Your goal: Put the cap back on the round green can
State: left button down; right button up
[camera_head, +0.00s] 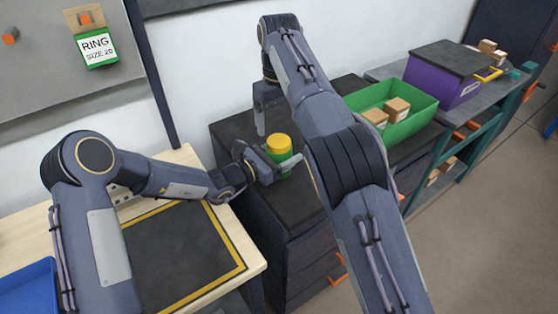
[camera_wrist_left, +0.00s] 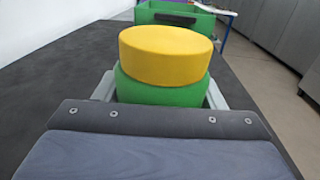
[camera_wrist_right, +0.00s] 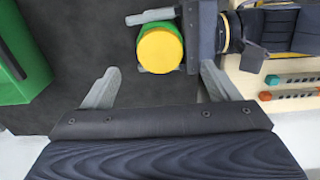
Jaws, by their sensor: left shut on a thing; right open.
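The round green can (camera_head: 286,174) stands upright on the dark cabinet top. The yellow cap (camera_head: 279,144) sits on top of it, and no gap shows between them. In the left wrist view the cap (camera_wrist_left: 165,55) covers the top of the green can (camera_wrist_left: 160,92). My left gripper (camera_head: 282,167) is shut on the can's green body, below the cap. My right gripper (camera_head: 262,120) is open and empty, pointing down near the can. In the right wrist view its fingers (camera_wrist_right: 160,85) are apart, with the cap (camera_wrist_right: 160,50) just beyond them and nothing between them.
A green bin (camera_head: 415,104) with small cardboard boxes stands to the right, beside a purple crate (camera_head: 445,85) with a dark top. A wooden table (camera_head: 185,155) with a yellow-bordered dark mat (camera_head: 185,250) is at the left. A blue bin (camera_head: 28,288) is at the lower left.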

jog(key=shift+r, duration=0.75)
pick_arm(q)
jog(key=shift+c, duration=1.2)
grip_release()
jog(key=b+v, duration=0.1)
jog(key=v, duration=0.7)
pick_arm(e)
jog(key=shift+f, duration=0.75)
jog(key=shift+d, duration=0.1)
